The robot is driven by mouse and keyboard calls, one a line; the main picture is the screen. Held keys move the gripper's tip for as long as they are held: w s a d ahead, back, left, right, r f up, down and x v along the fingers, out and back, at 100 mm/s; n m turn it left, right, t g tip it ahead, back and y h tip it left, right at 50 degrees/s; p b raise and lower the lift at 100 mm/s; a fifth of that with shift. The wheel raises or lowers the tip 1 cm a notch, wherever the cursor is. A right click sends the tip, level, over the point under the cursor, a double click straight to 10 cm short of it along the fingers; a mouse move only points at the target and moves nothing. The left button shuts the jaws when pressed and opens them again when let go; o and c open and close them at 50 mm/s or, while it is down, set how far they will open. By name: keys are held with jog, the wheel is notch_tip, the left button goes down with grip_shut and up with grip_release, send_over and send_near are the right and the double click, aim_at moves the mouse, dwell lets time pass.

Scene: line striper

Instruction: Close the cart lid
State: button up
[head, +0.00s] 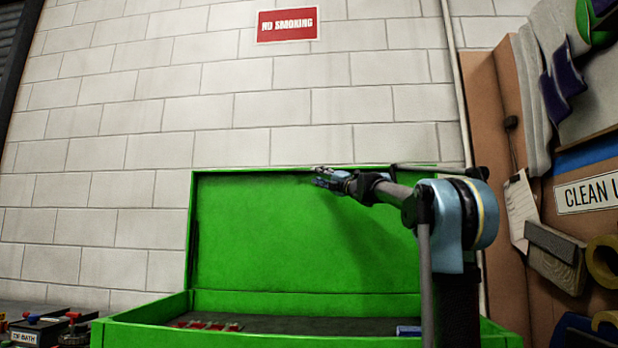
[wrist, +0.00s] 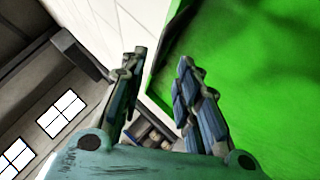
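The green cart lid (head: 290,240) stands open and upright at the back of the green cart (head: 140,318), against the wall side. My gripper (head: 318,177) is by the lid's top edge, near its middle, with my arm reaching in from the right. In the wrist view the fingers of my gripper (wrist: 162,62) are apart with nothing held between them. The green lid (wrist: 265,75) fills the right of that view, and its edge runs up past the fingers. I cannot tell whether a finger touches the lid.
Red items (head: 207,325) and a blue item (head: 408,331) lie inside the cart. A block wall (head: 150,110) with a red sign (head: 287,24) is behind the lid. A board with hung tools (head: 560,190) stands at the right. Small containers (head: 38,328) stand at the lower left.

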aim_at(309, 171)
jog(key=x, duration=0.6)
jog(key=shift+w+a+r, duration=0.15)
jog(key=shift+w+a, duration=0.05)
grip_shut()
